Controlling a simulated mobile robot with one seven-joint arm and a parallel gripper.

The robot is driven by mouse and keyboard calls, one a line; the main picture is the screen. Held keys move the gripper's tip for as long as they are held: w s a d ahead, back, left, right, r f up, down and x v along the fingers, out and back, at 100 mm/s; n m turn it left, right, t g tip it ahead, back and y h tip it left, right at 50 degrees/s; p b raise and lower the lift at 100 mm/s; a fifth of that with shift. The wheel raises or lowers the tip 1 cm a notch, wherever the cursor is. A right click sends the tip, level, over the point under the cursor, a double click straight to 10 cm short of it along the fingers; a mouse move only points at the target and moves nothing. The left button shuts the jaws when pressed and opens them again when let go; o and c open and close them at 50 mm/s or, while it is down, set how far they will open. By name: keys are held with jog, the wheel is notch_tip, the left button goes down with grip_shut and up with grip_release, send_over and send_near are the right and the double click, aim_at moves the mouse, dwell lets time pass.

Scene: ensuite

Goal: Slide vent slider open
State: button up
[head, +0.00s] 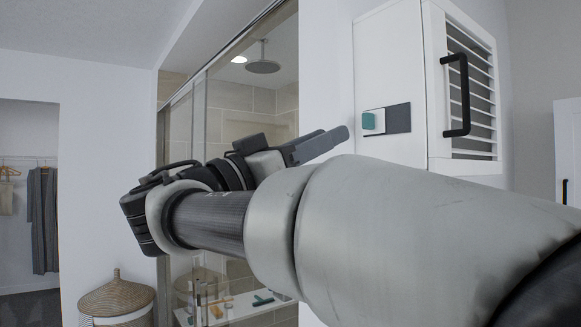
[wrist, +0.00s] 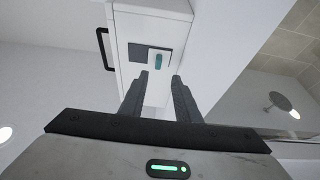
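The vent slider is a small teal knob (head: 368,121) on the side of the white cabinet (head: 390,62). It sits at the left end of a flat plate, with a dark grey panel (head: 397,118) to its right. In the wrist view, the teal knob (wrist: 158,61) appears just beyond and between my fingertips, with the dark panel (wrist: 140,53) to its left. My gripper (head: 338,141) is left of the knob and slightly below it in the head view. Its fingers (wrist: 160,76) are open, with a clear gap and nothing between them.
The cabinet has a louvred door with a black handle (head: 458,95). A glass shower enclosure (head: 228,110) stands behind my arm, with a round shower head (head: 262,66). A woven basket (head: 116,300) is at lower left. My arm hides part of the cabinet's lower side.

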jog(key=b+v, duration=0.1)
jog(key=v, duration=0.8)
